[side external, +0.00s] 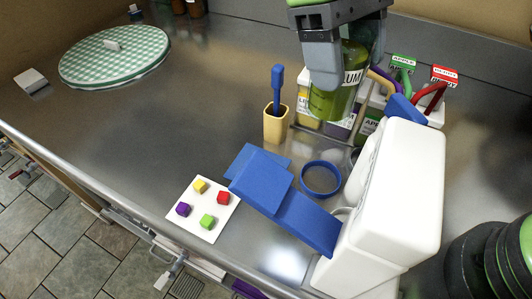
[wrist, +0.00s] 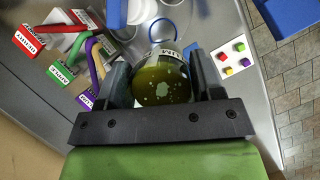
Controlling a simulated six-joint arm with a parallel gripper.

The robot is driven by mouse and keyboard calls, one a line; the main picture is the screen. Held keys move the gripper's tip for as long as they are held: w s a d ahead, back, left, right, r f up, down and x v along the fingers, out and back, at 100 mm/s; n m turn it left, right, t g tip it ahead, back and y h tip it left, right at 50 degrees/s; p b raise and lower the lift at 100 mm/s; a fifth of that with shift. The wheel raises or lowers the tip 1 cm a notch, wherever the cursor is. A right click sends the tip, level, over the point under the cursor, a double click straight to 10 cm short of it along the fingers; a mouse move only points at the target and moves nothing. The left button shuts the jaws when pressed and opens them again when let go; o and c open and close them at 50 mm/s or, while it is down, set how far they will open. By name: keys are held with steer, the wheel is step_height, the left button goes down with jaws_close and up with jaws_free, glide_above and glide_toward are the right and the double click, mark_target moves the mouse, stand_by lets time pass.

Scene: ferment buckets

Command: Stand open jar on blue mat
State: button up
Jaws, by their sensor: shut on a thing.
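My gripper (side external: 340,75) is shut on the open jar (side external: 328,104), a clear jar of green liquid with a partly hidden label ending in "LUM". In the wrist view the jar (wrist: 163,82) sits between the fingers (wrist: 160,85), with pale flecks on the green. It looks roughly upright in the side view, and its rim is hidden by the gripper. A flat blue square (side external: 254,160), apparently the blue mat, lies on the counter in front of the jar. A tilted blue slab (side external: 292,213) covers part of it.
A white machine (side external: 395,190) carries the slab. A blue ring (side external: 321,179) and a yellow holder (side external: 276,126) with a blue tool stand near the jar. A card with coloured cubes (side external: 207,226) lies near the front edge. Labelled boxes (side external: 404,66) stand behind. The left counter is mostly clear.

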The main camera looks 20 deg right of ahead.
steer(key=w+a+f+m+t+y, duration=0.25)
steer(key=a+f+m, duration=0.2)
steer(key=m, duration=0.65)
steer(key=w+a+f+m+t+y, duration=0.2)
steer(key=w+a+f+m+y, duration=0.25)
steer(key=m, duration=0.65)
steer(key=shift+h, duration=0.5)
step_height(320, 180, down, 8)
steer(key=shift+s+f, duration=0.15)
steer(key=shift+f, duration=0.05)
steer(key=shift+f, duration=0.1)
steer(key=o, duration=1.2)
steer(key=v, duration=1.2)
steer(key=shift+d, duration=0.1)
